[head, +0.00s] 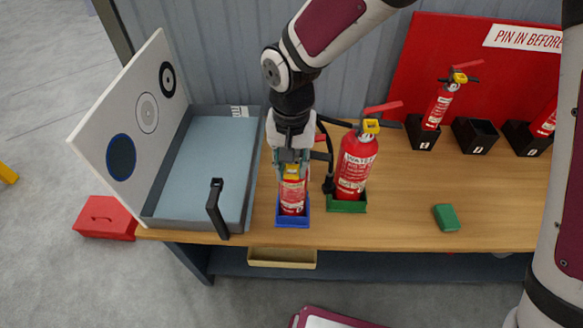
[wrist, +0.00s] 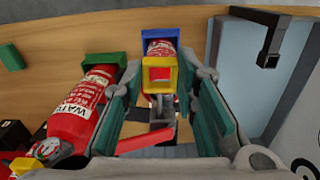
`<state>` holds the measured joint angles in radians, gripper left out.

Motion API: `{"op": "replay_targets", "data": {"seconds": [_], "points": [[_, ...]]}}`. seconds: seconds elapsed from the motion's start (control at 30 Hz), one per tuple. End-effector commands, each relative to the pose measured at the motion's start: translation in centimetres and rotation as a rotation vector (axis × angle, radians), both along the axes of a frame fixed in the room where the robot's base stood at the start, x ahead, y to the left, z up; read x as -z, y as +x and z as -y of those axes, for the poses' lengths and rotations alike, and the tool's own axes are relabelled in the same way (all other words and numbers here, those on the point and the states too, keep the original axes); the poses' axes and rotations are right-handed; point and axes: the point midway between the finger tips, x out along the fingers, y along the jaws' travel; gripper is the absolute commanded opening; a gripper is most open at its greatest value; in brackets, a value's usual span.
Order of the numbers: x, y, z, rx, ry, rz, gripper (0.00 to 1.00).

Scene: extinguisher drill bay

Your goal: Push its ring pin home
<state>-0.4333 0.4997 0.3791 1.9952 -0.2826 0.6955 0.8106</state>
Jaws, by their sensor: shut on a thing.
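A small red extinguisher (head: 292,195) stands upright in a blue holder (head: 292,222) near the table's front edge. It also shows in the wrist view (wrist: 161,48), with the blue holder (wrist: 158,34) behind it. My gripper (head: 291,163) is over its top, pointing down. In the wrist view my gripper (wrist: 163,80) has its teal-padded fingers on either side of the yellow head piece (wrist: 161,66), shut on the extinguisher's head. A red lever (wrist: 145,140) shows below the yellow piece. I cannot make out the ring pin or how deep it sits.
A larger water extinguisher (head: 356,165) stands close right in a green holder (head: 346,204). A grey tray (head: 147,222) with a black upright handle (head: 216,208) is on the left. A green block (head: 446,217) lies right. Black holders (head: 474,136) line the back.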

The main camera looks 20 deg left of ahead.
Motion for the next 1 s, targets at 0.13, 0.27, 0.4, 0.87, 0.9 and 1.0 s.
{"op": "replay_targets", "data": {"seconds": [0.13, 0.27, 0.4, 0.87, 0.9, 1.0], "points": [[0.0, 0.6, -0.1, 0.001, 0.001, 0.000, 0.00], [0.1, 1.1, -0.2, 0.001, 0.001, 0.000, 0.00], [0.1, 1.6, -0.3, 0.002, 0.001, 0.000, 0.00], [0.0, 3.0, -0.5, 0.001, 0.001, 0.000, 0.00], [0.0, 3.1, -0.6, 0.001, 0.001, 0.000, 0.00], [0.0, 3.2, -0.6, 0.001, 0.001, 0.000, 0.00]]}}
